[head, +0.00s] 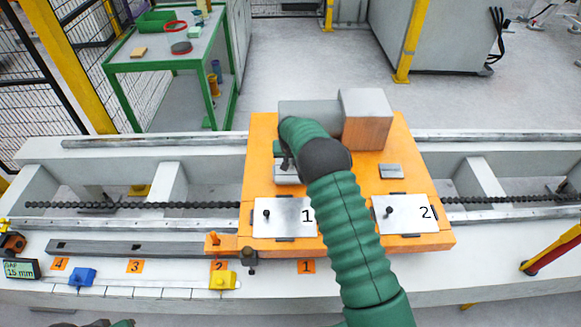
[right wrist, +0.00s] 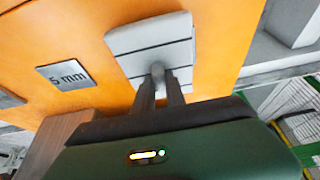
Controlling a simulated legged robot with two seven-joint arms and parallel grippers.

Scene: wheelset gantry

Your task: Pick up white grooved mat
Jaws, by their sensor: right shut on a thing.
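The white grooved mat (right wrist: 148,42) lies on the orange plate in the right wrist view, with dark grooves across it and a round grey knob (right wrist: 158,72) on top. My right gripper (right wrist: 161,88) is shut on this knob. In the head view the mat (head: 287,174) shows only in part, behind my right arm. The right gripper (head: 286,160) is mostly hidden there by its own green arm. My left gripper does not show; only a dark and green sliver shows at the bottom left edge of the head view.
The orange plate (head: 262,150) bears white plates marked 1 (head: 283,230) and 2 (head: 408,226), a block (head: 366,125) at the back and a small grey plate (head: 391,171). A "5 mm" label (right wrist: 66,77) lies near the mat. A green-framed table (head: 165,66) stands back left.

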